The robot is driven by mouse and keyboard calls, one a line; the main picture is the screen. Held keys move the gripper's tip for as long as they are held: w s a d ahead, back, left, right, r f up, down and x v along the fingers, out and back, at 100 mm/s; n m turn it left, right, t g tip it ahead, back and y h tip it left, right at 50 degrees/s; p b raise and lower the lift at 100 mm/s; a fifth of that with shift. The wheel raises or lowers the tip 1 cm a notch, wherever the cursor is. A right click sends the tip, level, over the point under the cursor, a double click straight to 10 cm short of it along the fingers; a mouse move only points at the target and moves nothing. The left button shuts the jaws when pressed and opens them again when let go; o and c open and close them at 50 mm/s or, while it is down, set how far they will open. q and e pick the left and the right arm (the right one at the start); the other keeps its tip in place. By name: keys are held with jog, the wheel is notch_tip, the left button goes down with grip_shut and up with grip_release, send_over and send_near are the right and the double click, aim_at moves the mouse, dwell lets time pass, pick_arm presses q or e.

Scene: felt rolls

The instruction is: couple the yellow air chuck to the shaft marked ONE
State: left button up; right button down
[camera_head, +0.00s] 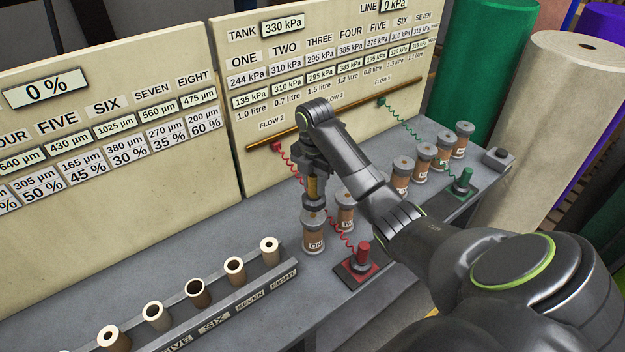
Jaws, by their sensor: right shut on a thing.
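The shaft marked ONE (314,238) is a brown roll with pale ends, standing upright on the grey bench. My right gripper (314,182) points down directly above it, shut on the yellow air chuck (314,190). Only a yellow strip of the chuck shows between the dark fingers. The chuck's lower end is at the top of shaft ONE; I cannot tell whether it is seated or just above. My left gripper is not in view.
Shaft TWO (345,212) stands close behind, with several more shafts further right. A rack of tubes (215,305) lies at front left.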

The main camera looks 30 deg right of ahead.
aim_at(313, 195)
jog(key=shift+w+f, duration=0.25)
jog(key=shift+f, duration=0.2)
jog(key=shift+f+b, duration=0.4)
jog(key=shift+f, duration=1)
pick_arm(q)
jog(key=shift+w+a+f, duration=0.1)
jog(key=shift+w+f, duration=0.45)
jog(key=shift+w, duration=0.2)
pick_arm(e)
jog(key=shift+f, duration=0.15)
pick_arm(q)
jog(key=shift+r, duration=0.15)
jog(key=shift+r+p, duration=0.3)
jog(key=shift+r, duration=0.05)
pick_arm(e)
jog(key=shift+s, duration=0.1)
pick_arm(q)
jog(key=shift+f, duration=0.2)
pick_arm(e)
jog(key=shift+f, duration=0.45)
